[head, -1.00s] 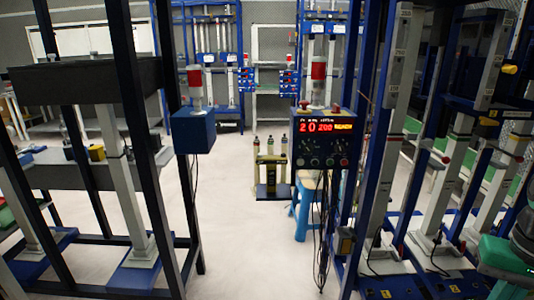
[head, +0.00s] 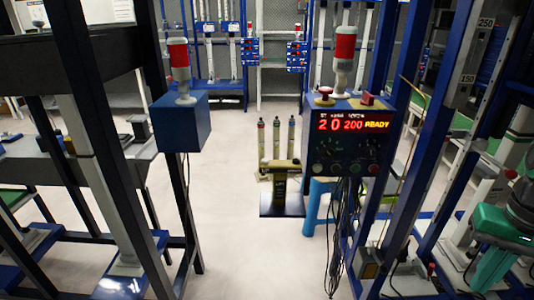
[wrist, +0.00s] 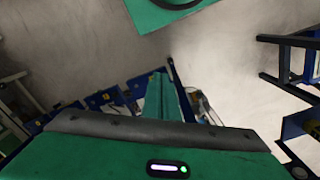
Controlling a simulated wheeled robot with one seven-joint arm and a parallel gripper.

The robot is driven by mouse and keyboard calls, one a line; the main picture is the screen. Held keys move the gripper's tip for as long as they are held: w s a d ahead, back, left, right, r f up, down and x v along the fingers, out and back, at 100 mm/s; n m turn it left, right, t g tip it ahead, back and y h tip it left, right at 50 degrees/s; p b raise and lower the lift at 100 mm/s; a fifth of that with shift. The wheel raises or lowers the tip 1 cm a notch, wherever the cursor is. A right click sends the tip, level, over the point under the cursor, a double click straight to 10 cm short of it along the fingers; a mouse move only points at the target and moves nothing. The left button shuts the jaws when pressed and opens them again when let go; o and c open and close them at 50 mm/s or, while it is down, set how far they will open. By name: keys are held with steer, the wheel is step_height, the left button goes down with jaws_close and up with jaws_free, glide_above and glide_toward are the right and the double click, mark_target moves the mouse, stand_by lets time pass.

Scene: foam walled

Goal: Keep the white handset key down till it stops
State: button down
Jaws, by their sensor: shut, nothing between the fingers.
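I cannot make out a white handset key in any view. A control box (head: 345,137) with a red lit display reading "20 200 READY" stands at centre right in the head view, with small knobs and buttons below the display. Dark cables hang from it. A small dark and tan box (head: 370,264) is on the frame post low down; whether it is the handset is unclear. My gripper (wrist: 165,95) shows in the wrist view as green fingers held together, empty, over blurred blue framework. My green arm shows at the right edge of the head view, apart from the control box.
A blue box with a red-topped lamp (head: 182,120) stands on the left frame. Blue posts crowd both sides. Pale floor (head: 235,220) is clear between the frames.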

steer(key=shift+w+a, duration=0.15)
steer(key=shift+w, duration=0.05)
steer(key=w+a+r+t+h, duration=0.1)
steer(key=w+r, duration=0.2)
steer(key=w, duration=0.4)
steer(key=w+a+r+t+h, duration=0.1)
steer(key=w+a+r, duration=0.15)
steer(key=w, duration=0.35)
step_height(320, 180, up, 13)
steer(key=m+t+y, duration=0.2)
steer(key=t, duration=0.5)
glide_above(265, 161)
steer(key=shift+s+f, duration=0.1)
steer(key=shift+s, duration=0.15)
steer(key=shift+f, duration=0.1)
steer(key=shift+d+f, duration=0.1)
steer(key=shift+f, duration=4.2)
